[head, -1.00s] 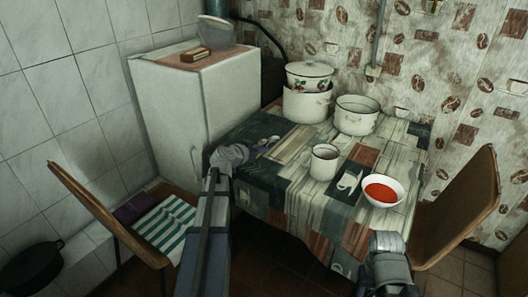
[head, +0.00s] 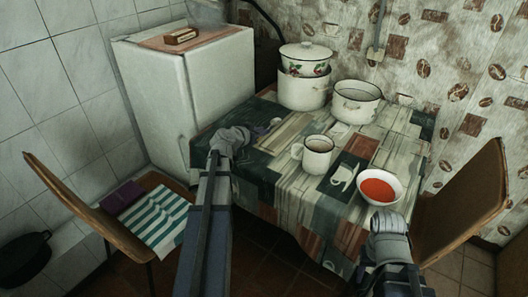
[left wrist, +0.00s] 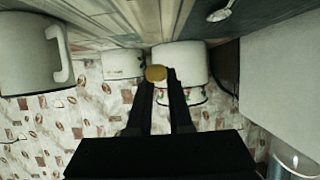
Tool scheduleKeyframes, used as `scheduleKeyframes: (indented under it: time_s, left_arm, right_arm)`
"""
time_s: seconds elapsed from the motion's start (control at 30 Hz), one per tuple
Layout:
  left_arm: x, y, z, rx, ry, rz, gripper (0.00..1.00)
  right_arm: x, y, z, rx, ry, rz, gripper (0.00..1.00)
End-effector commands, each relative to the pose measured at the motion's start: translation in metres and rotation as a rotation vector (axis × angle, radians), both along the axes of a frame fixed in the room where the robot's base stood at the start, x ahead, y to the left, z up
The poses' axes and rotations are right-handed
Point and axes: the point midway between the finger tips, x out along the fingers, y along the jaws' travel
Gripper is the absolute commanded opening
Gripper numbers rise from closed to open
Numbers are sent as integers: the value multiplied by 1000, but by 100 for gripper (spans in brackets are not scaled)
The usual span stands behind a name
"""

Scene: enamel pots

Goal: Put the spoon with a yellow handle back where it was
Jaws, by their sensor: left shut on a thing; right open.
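My left gripper (head: 246,135) is low over the left part of the table, left of the white mug (head: 317,155). In the left wrist view, which is upside down, its fingers (left wrist: 158,82) are shut on the spoon with a yellow handle (left wrist: 156,73). Only a rounded yellow end shows at the fingertips; the rest is hidden. A small metallic piece (left wrist: 222,12), perhaps another spoon, lies on the table near it. My right gripper (head: 388,238) is open and empty at the front right, just in front of the bowl of red soup (head: 380,187).
The patterned tablecloth (head: 285,200) covers the table. A lidded pot stack (head: 303,92) and an open pot (head: 355,100) stand at the back. A fridge (head: 190,85) is behind left. Chairs stand left (head: 100,225) and right (head: 465,200). The table's front middle is clear.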

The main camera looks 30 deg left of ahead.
Motion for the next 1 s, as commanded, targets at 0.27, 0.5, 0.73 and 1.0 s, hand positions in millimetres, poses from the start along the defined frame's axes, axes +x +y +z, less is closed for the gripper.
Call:
scheduleKeyframes:
  time_s: [0.27,0.5,0.73,1.0]
  left_arm:
    - [0,0,-48,0,0,0,0]
    - [0,0,-50,0,0,0,0]
    - [0,0,-71,0,0,0,0]
    - [0,0,-88,0,0,0,0]
  right_arm:
    - [0,0,-48,0,0,0,50]
    - [0,0,-50,0,0,0,50]
    - [0,0,-71,0,0,0,50]
    - [0,0,-88,0,0,0,50]
